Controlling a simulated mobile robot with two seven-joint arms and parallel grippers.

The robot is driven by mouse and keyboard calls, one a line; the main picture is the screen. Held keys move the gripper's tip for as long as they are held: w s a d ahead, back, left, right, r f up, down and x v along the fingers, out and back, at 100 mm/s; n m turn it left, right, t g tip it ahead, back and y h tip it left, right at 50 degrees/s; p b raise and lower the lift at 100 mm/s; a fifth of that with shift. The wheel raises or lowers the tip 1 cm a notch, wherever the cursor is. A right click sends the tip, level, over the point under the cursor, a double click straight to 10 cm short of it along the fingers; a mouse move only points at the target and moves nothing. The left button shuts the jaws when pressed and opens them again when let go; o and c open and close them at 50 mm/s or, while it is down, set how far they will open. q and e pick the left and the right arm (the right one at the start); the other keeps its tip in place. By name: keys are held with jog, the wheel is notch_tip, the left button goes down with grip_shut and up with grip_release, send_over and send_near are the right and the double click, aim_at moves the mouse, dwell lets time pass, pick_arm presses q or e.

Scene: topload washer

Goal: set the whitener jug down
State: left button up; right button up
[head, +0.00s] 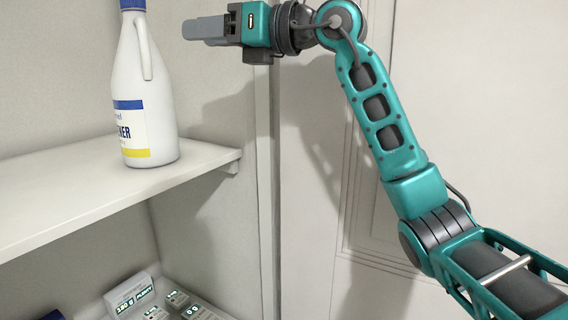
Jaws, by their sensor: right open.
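The whitener jug (138,95) is a white bottle with a side handle, a blue cap and a white, blue and yellow label. It stands upright on the right part of a white shelf (60,205). My right gripper (190,29) is open and empty, to the right of the jug's upper part and apart from it. Its fingers point left toward the jug. The top of the blue cap is cut off by the upper edge of the view. My left gripper is not in view.
A pale panelled door (450,100) stands behind my right arm. The shelf left of the jug is clear.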

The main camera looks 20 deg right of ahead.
jog(key=shift+w, duration=0.1)
jog(key=s+a+f+m+g+y, duration=0.25)
jog(key=f+m+y, duration=0.35)
jog(key=f, duration=0.9)
jog(key=s+d+f+m+t+h, duration=0.1)
jog(key=d+f+m+t+h, duration=0.2)
jog(key=f+m, duration=0.4)
jog(key=s+d+f+m+t+h, duration=0.15)
jog(key=f+m+t+h, duration=0.25)
jog(key=f+m, duration=0.4)
jog(key=d+f+m+t+h, duration=0.2)
jog(key=f+m+t+h, duration=0.15)
jog(key=f+m, duration=0.35)
jog(key=s+d+f+m+g+h, duration=0.2)
jog(key=s+f+m+g+h, duration=0.1)
jog(key=s+f+m, duration=0.4)
jog(key=s+d+f+m+g+h, duration=0.2)
jog(key=s+f+m+g+h, duration=0.2)
jog(key=s+f, duration=1)
notch_tip(320, 180, down, 7)
jog(key=m+g, duration=0.2)
jog(key=shift+d+f+m, duration=0.15)
jog(key=shift+m, duration=0.25)
